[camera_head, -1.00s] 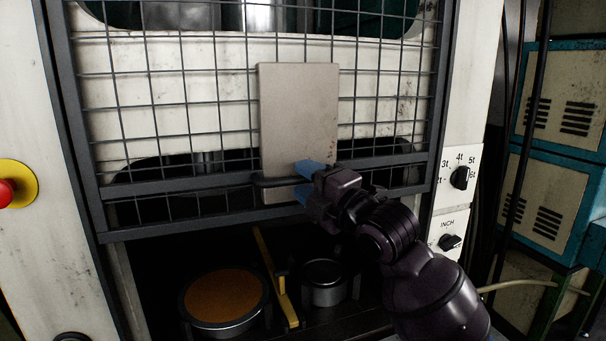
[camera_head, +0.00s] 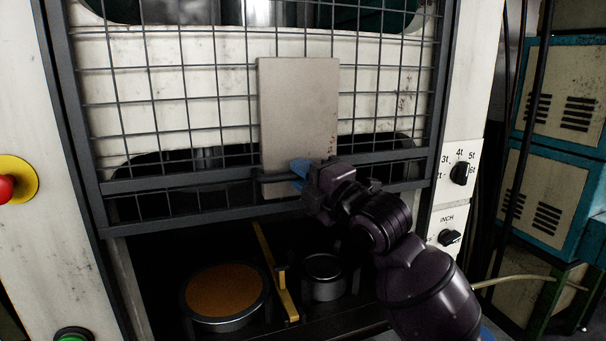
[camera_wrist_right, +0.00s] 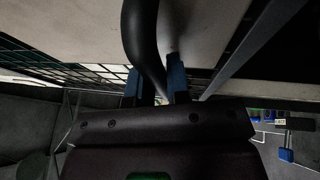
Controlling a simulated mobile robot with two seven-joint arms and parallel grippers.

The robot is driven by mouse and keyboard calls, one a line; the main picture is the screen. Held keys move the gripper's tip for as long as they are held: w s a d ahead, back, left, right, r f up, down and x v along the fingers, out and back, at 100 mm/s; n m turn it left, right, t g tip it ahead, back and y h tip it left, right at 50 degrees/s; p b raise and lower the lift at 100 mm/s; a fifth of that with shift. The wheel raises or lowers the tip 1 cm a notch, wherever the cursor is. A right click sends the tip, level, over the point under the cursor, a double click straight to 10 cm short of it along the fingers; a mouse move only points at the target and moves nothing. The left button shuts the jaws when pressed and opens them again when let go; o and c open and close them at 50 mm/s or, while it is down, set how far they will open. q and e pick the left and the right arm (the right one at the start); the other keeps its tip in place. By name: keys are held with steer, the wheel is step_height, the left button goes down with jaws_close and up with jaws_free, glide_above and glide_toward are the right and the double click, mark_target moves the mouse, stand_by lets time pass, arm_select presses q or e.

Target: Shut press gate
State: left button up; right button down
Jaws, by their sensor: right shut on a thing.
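The press gate (camera_head: 215,120) is a dark framed wire mesh across the press front. It hangs partly down, with an open gap below its bottom rail (camera_head: 180,218). A pale plate (camera_head: 298,105) is on the mesh, with a dark bar handle (camera_head: 268,178) low across it. My right gripper (camera_head: 299,174) has its blue fingers shut on the handle near its right end. In the right wrist view the dark curved handle (camera_wrist_right: 142,40) runs between the two blue fingers (camera_wrist_right: 156,86). My left gripper is not in view.
Below the gate, an orange-topped round pot (camera_head: 225,292) and a smaller dark pot (camera_head: 324,278) stand inside, with a yellow bar (camera_head: 277,272) between them. A red button (camera_head: 6,188) is at left, a green one (camera_head: 73,335) low left. Dials (camera_head: 459,173) are at right.

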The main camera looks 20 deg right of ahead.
step_height(320, 180, down, 42)
steer(key=b, duration=1.6)
steer(key=shift+f+b, duration=0.25)
steer(key=shift+b, duration=0.1)
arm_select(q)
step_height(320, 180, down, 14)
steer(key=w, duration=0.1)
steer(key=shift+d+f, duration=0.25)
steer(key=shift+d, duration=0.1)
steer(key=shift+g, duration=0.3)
arm_select(e)
steer(key=shift+f, duration=0.15)
steer(key=c, duration=1.1)
jaws_free()
steer(key=shift+s, duration=0.1)
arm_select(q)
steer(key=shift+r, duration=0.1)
arm_select(e)
steer(key=v, duration=1)
steer(key=shift+s+d, duration=0.2)
steer(key=shift+s, duration=0.1)
